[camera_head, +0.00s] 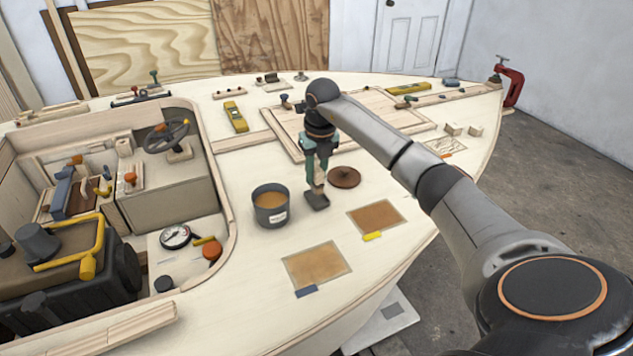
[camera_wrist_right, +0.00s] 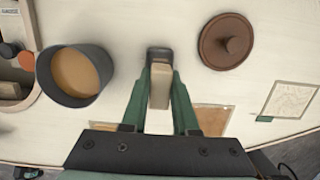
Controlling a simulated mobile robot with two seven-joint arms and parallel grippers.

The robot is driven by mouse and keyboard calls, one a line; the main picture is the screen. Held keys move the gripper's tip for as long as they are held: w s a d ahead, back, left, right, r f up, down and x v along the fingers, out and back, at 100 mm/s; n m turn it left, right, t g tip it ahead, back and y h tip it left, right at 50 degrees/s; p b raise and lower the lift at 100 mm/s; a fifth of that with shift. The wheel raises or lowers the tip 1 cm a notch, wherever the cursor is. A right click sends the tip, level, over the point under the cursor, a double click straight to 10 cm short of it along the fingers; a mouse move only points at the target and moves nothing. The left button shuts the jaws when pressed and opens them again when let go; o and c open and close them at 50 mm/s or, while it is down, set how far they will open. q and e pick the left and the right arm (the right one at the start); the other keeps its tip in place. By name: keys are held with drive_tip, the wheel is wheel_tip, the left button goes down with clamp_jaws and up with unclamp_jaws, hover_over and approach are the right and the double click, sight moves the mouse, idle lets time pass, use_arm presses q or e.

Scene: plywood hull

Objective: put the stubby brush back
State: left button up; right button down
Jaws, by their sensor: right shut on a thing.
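The stubby brush (camera_head: 317,199) has a pale wooden handle and a dark, blocky head. It is upright in my right gripper (camera_head: 318,160), head down, over the pale deck between the pot and the brown lid. I cannot tell whether its head touches the deck. In the right wrist view the green fingers of my right gripper (camera_wrist_right: 160,78) are shut on the brush (camera_wrist_right: 160,90). The grey pot (camera_head: 271,214) of tan liquid stands open to the left of the brush; it also shows in the right wrist view (camera_wrist_right: 46,80). My left gripper is not in view.
The round brown lid (camera_head: 344,177) lies right of the brush. Two brown rectangular patches (camera_head: 317,265) (camera_head: 376,216) lie on the deck nearer me. The cockpit opening (camera_head: 222,190) is at the left. A red clamp (camera_head: 513,86) grips the far right edge.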

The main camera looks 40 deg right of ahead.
sight(317, 182)
drive_tip(key=shift+f, duration=1.4)
drive_tip(key=shift+f, duration=0.15)
drive_tip(key=c, duration=0.7)
unclamp_jaws()
drive_tip(key=r, duration=0.4)
drive_tip(key=s+r, duration=0.1)
drive_tip(key=r, duration=0.7)
drive_tip(key=shift+s+a+r+p, duration=0.1)
drive_tip(key=shift+s+a+p, duration=0.2)
drive_tip(key=shift+s+p, duration=0.1)
